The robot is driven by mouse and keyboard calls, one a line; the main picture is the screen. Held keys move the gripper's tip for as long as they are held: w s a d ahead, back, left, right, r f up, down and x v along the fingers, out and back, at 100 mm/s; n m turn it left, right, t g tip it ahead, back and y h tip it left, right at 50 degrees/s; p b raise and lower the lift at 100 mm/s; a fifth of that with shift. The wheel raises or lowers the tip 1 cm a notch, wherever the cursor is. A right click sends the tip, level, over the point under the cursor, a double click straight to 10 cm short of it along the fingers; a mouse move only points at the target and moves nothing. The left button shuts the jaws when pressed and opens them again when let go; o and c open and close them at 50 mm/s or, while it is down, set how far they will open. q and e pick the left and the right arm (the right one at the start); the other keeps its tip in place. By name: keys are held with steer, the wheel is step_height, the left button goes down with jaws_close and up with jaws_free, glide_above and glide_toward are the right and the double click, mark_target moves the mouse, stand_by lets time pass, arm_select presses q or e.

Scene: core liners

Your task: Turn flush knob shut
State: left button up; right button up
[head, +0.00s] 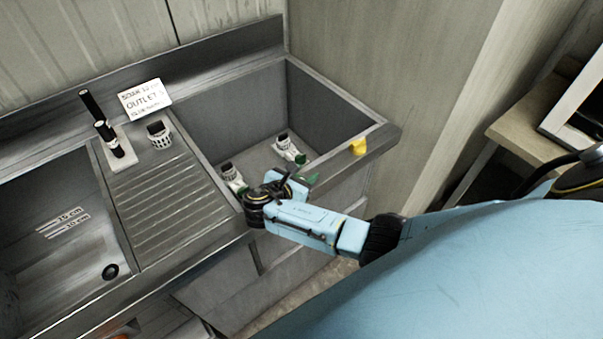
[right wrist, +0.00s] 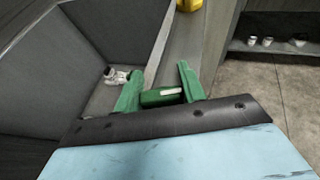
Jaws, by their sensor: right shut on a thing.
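The flush knob appears as a green block with a white bar (right wrist: 160,97) between my right gripper's fingers in the right wrist view, at the rim of the sink. My right gripper (head: 309,179) shows in the head view at the front edge of the right basin; its green fingers (right wrist: 160,90) are shut on the knob. In the head view the knob is hidden or too small to tell apart from the fingers. The white bar lies nearly crosswise between the fingers. My left gripper is not in view.
A yellow piece (head: 358,147) sits on the rim beyond my gripper. An outlet sign (head: 145,99) stands behind.

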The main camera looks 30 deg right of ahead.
steer(key=shift+s+d+m+g+h+b, duration=0.1)
steer(key=shift+m+g+h+b, duration=0.3)
steer(key=shift+m+g, duration=0.6)
steer(key=shift+s+m+g+h+b, duration=0.1)
steer(key=shift+m+g+h+b, duration=0.25)
steer(key=shift+m+g, duration=0.65)
steer(key=shift+g, duration=0.3)
steer(key=o, duration=1)
steer(key=v, duration=1.3)
steer(key=shift+s+r, duration=0.1)
steer(key=shift+r, duration=0.15)
